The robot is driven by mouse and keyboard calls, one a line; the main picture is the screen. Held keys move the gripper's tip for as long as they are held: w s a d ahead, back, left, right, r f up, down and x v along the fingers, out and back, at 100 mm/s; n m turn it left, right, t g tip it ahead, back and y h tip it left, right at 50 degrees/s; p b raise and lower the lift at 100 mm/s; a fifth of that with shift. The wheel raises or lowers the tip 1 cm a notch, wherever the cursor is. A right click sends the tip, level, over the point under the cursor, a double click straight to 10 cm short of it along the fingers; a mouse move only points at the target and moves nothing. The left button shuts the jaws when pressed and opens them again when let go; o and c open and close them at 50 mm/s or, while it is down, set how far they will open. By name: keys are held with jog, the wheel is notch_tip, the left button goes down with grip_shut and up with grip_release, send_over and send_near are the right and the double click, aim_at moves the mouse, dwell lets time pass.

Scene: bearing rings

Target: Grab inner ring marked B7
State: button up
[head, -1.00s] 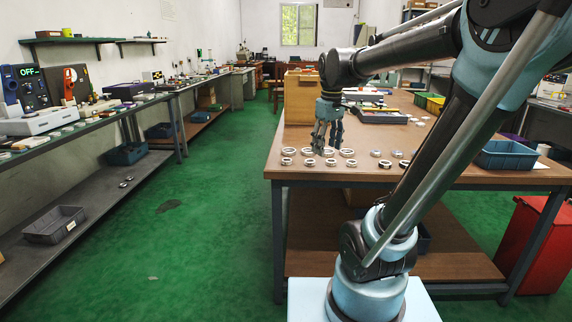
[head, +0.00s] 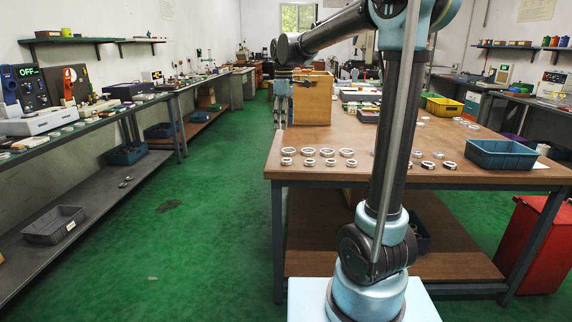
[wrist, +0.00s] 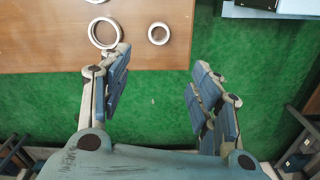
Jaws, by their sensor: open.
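Several bearing rings lie in two rows near the front left edge of the wooden table (head: 400,180). The back row has larger rings, such as this ring (head: 347,152); the front row has smaller ones, such as this ring (head: 330,162). No marking is legible, so I cannot tell which is B7. My gripper (head: 281,103) is open and empty, above and beyond the table's left edge. In the wrist view, my gripper (wrist: 160,88) is over green floor, with a large ring (wrist: 119,38) and a small ring (wrist: 158,42) on the table ahead, apart from the fingers.
More rings (head: 449,165) lie right of my arm. A blue bin (head: 505,155) stands at the table's right. A wooden box (head: 312,98) stands at the back left, close to my gripper. A yellow bin (head: 445,108) is farther back. The front middle of the tabletop looks partly clear.

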notch_tip(320, 180, down, 10)
jog(key=shift+r, duration=0.25)
jog(key=shift+w+d+f, duration=0.1)
jog(key=shift+d+f, duration=0.05)
jog(key=shift+f, duration=0.75)
jog(key=shift+d+f, duration=0.2)
jog(key=shift+f, duration=0.65)
jog(key=shift+w+d+f, duration=0.1)
jog(key=shift+d+f, duration=0.05)
jog(key=shift+f, duration=0.75)
jog(key=c, duration=1.1)
